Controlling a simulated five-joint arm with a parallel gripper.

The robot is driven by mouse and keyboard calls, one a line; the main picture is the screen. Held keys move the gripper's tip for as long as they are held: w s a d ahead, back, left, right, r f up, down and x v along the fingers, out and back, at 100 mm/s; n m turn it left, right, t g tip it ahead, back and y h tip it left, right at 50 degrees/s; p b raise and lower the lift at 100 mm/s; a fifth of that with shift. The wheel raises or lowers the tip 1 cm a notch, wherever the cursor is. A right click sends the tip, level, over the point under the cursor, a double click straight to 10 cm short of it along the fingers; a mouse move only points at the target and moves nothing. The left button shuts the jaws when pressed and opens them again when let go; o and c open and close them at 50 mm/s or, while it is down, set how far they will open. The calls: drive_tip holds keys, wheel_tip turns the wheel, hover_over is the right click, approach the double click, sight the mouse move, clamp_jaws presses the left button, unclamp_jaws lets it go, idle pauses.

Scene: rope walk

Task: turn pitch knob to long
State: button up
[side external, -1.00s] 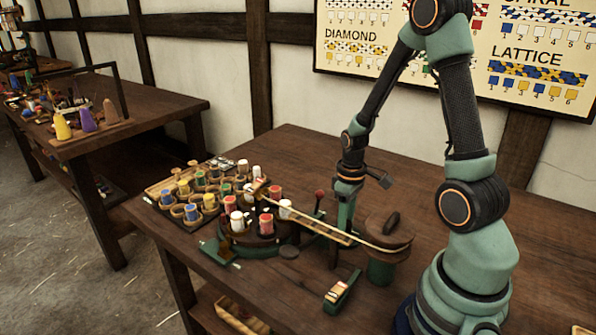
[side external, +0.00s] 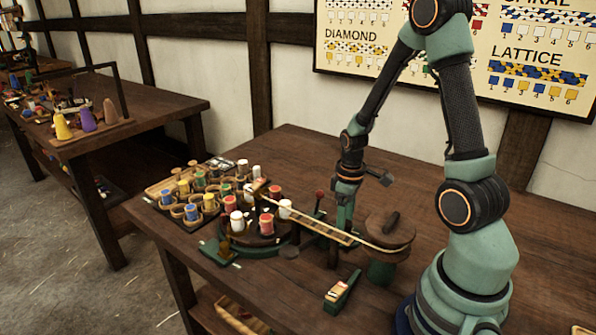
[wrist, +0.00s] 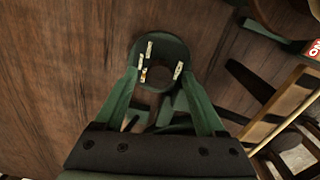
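The pitch knob seems to be the dark green round piece with pale marks on its face (wrist: 160,50) in the upper middle of the wrist view. Its centre is dark, and I cannot read the marks. My gripper (wrist: 160,78) has its two green fingers apart, with their tips by the two sides of this piece. I cannot tell whether they touch it. In the side view my gripper (side external: 344,217) points down behind the wooden beam, and the knob cannot be made out there.
A carousel with red and white bobbins (side external: 266,224) stands left of my gripper. A wooden drum with a black handle (side external: 391,222) is at its right. The long wooden beam (side external: 322,232) runs in front. A red-topped lever (side external: 319,195) stands close by. Bare table lies behind.

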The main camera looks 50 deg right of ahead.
wheel_tip(320, 180, up, 12)
idle(0.8)
drive_tip(key=shift+s, duration=0.1)
drive_tip(key=a+r+m+t, duration=0.1)
drive_tip(key=a+r+t, duration=0.1)
drive_tip(key=a+r, duration=0.3)
drive_tip(key=a+r+t, duration=0.3)
drive_tip(key=a+r, duration=0.2)
drive_tip(key=a, duration=0.5)
drive_tip(key=shift+a+m, duration=0.2)
drive_tip(key=shift+m, duration=0.2)
